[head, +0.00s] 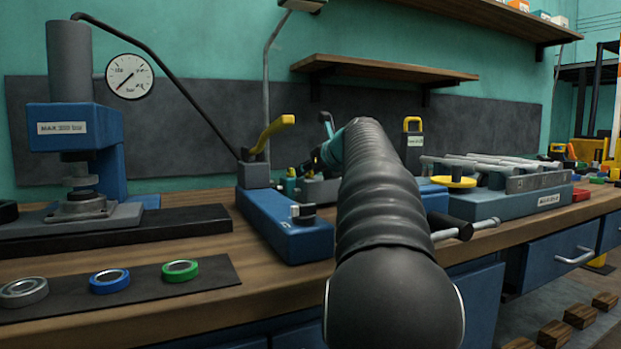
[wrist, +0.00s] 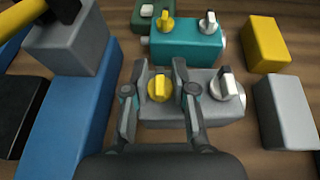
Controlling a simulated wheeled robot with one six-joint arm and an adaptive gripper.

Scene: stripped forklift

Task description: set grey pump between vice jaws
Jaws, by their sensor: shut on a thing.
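The grey pump (wrist: 208,108) lies on the wooden bench in the middle of the wrist view, with a yellow knob and a silver knob on top. My gripper (wrist: 160,75) is over its left part, shut on the pump, with a finger on each side of the yellow knob. Finger contact is hard to see. No vice jaws can be told for sure; a metal bar with a black grip (head: 465,229), perhaps a vice handle, juts out right of my arm.
A teal pump (wrist: 186,44) lies just behind the grey one. A yellow block (wrist: 266,44) and a grey block (wrist: 284,110) stand to the right. A blue base (wrist: 66,110) flanks the left. A press (head: 75,130) stands far left in the head view, behind several rings.

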